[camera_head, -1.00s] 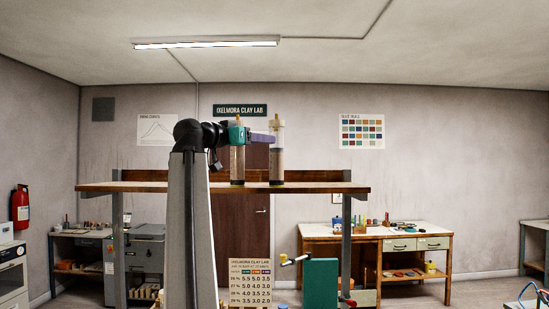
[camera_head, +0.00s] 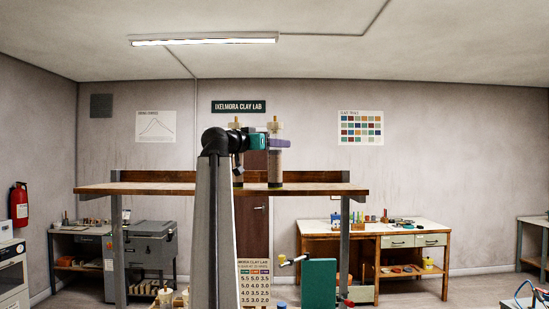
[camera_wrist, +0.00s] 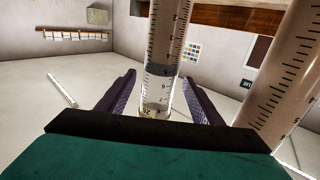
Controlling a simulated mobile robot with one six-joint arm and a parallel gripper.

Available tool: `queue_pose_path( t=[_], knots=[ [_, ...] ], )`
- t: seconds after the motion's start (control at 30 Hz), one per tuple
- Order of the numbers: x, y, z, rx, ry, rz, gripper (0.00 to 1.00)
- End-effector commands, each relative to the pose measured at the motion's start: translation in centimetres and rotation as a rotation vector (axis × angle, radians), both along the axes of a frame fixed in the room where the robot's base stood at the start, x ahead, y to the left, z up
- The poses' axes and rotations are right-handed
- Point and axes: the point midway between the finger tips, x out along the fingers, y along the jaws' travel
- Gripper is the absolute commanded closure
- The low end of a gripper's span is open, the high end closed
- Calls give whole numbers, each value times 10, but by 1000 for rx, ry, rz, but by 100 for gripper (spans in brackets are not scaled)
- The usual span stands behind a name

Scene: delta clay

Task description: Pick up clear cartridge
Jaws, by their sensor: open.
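The clear cartridge (camera_wrist: 165,60), a see-through tube with black graduations, shows between my open fingers in the wrist view, with a gap on each side. The end of it near my gripper's body is partly hidden. In the head view the right-hand tube (camera_head: 275,172), which appears to be this cartridge, stands upright on the shelf (camera_head: 330,188). My gripper (camera_head: 280,143), teal with purple fingers, crosses in front of its upper part. In the wrist view my gripper (camera_wrist: 158,95) is open and holds nothing.
A second tube with brownish filling (camera_wrist: 290,75) is close on the right in the wrist view. In the head view a tube (camera_head: 238,172) stands left of the other, partly hidden by my arm. The shelf's right part is bare.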

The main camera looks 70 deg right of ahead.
Motion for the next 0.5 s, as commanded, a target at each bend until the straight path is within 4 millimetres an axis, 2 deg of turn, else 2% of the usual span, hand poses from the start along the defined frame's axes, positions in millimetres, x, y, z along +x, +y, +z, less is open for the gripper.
queue_pose_path(
  t=[0.27,0.5],
  knots=[
    [0,-1,0,0,0,0,40],
    [-6,-16,1,0,1,1,40]
  ],
)
